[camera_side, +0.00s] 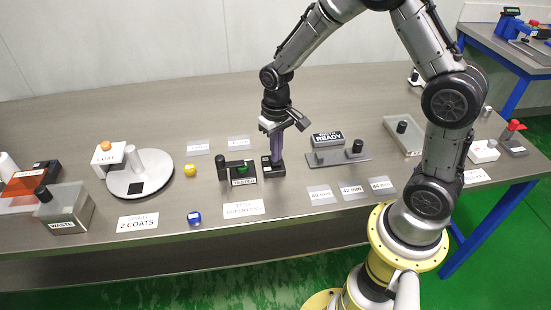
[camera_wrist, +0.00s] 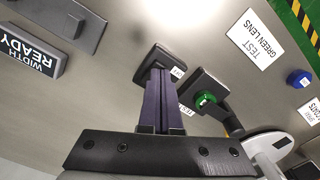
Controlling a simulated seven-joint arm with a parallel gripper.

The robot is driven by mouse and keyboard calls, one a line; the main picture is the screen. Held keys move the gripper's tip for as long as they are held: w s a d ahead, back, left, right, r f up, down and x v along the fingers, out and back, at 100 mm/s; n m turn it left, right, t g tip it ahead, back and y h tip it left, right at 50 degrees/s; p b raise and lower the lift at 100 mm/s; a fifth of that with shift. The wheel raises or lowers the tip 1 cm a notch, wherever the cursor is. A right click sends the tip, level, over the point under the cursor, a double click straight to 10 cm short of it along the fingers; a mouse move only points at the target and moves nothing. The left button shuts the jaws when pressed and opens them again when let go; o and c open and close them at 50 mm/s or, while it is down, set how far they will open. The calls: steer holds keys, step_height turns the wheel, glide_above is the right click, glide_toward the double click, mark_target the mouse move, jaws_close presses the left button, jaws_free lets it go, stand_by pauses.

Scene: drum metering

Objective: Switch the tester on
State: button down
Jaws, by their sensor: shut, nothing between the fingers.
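The tester (camera_side: 243,181) is a dark unit with a label on its front and a green part (camera_side: 240,170) in it. It also shows in the wrist view (camera_wrist: 213,83), with a round green part (camera_wrist: 203,101) on it. Right beside it in the side view is a small black box (camera_side: 266,172), which also shows in the wrist view (camera_wrist: 147,74) with a small label. My gripper (camera_side: 276,158) points down at this box, its purple fingers together and empty. The fingertips (camera_wrist: 157,72) are at or just above the box top and hide part of it; I cannot tell whether they touch.
A "WIDTH READY" sign (camera_side: 327,139) and a grey plate (camera_side: 325,159) with a black knob lie to the right. A yellow ball (camera_side: 190,170), a blue piece (camera_side: 194,217) and a white turntable (camera_side: 152,166) are to the left. A "TEST GREEN LENS" card (camera_side: 243,209) lies in front.

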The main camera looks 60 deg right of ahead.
steer(key=shift+f, duration=0.6)
stand_by(0.3)
steer(key=shift+r, duration=3.5)
step_height(320, 180, up, 7)
steer(key=t, duration=0.2)
glide_above(276, 164)
steer(key=s+a+r+n+t, duration=0.1)
steer(key=s+r+t, duration=0.1)
steer(key=s+r, duration=0.55)
steer(key=s+a+n+t, duration=0.1)
steer(key=s+n, duration=0.1)
steer(key=s, duration=1)
steer(key=shift+s+f+t, duration=0.15)
steer(key=shift+f+t, duration=0.15)
